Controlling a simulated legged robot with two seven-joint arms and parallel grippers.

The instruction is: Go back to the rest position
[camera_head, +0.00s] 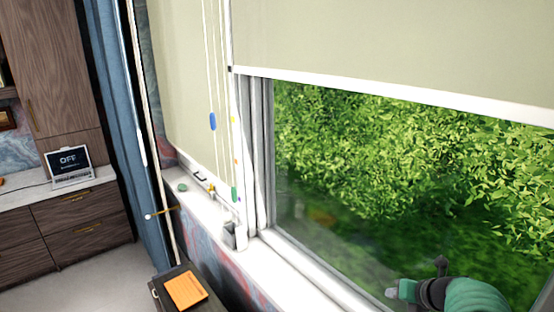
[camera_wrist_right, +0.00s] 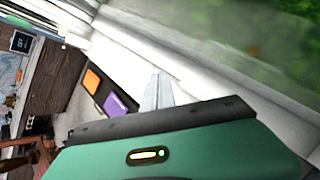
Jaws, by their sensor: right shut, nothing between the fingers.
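My right gripper (camera_head: 392,293) shows at the lower right of the head view, at the end of a green and black arm, in front of the window pane. In the right wrist view its pale grey fingers (camera_wrist_right: 157,91) are together, with nothing between them. They appear over the white window sill (camera_wrist_right: 135,45). My left gripper is in neither view.
Blinds (camera_head: 390,40) hang over the window (camera_head: 400,170), with cords and a blue pull (camera_head: 212,121). Small items and a grey holder (camera_head: 235,236) stand on the sill. An orange pad (camera_head: 185,290) lies on a dark surface below. A laptop (camera_head: 68,163) sits on the far-left counter.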

